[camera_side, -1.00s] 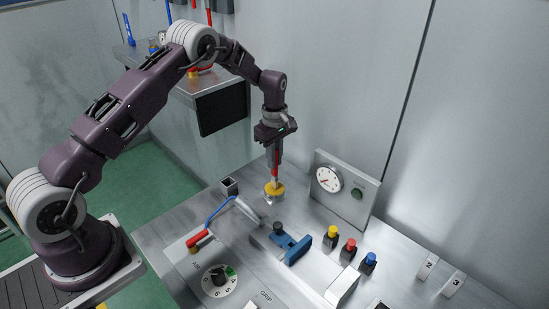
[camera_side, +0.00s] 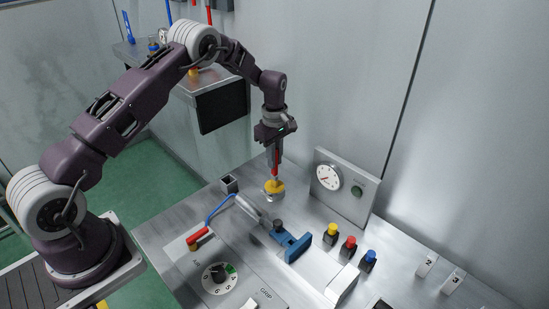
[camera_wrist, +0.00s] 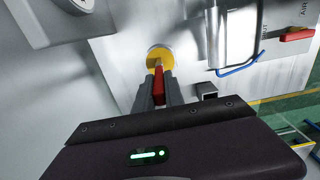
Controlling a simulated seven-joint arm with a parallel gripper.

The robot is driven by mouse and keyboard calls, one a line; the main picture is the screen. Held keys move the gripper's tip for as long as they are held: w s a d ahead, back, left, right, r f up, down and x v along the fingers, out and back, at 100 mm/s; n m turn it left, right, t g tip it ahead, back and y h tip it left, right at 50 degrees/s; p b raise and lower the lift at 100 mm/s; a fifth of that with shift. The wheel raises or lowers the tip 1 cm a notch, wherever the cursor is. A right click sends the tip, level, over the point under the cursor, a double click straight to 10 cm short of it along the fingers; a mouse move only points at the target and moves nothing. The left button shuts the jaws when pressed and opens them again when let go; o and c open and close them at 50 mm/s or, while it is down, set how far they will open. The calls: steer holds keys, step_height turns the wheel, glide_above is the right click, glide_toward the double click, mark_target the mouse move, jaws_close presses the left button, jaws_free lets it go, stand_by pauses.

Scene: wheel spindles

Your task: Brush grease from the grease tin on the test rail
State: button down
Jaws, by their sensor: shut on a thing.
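My gripper (camera_side: 276,152) is shut on the red handle of a brush (camera_side: 276,169), which points down and stands nearly upright. The grease tin (camera_side: 270,197), a round silver tin with a yellow top, is on the bench directly below. The brush's lower end meets the yellow top in the picture; its tip is hidden, so I cannot tell how deep it is. In the wrist view the red handle (camera_wrist: 158,86) sits between my fingers, with the yellow tin (camera_wrist: 160,55) just beyond. A silver bar (camera_side: 250,208), probably the test rail, lies left of a blue clamp (camera_side: 294,247).
A gauge panel (camera_side: 345,188) stands right of the tin. A small square dark holder (camera_side: 229,184) is to its left.

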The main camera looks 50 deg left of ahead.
steer(key=shift+f, duration=0.1)
stand_by(0.3)
steer(key=shift+r, duration=3.6)
steer(key=s+d+r+m, duration=0.35)
steer(key=s+m, duration=0.25)
steer(key=m, duration=0.3)
steer(key=s+d+r+m, duration=0.3)
steer(key=s+r+m, duration=0.2)
steer(key=s+m, duration=0.3)
steer(key=w+d+f+h, duration=0.1)
steer(key=d+f, duration=0.4)
steer(key=d, duration=0.6)
steer(key=w+d+f+h, duration=0.1)
steer(key=d+f, duration=0.4)
steer(key=d, duration=0.6)
steer(key=shift+a+f, duration=0.15)
steer(key=shift+f, duration=2.7)
steer(key=shift+f, duration=0.35)
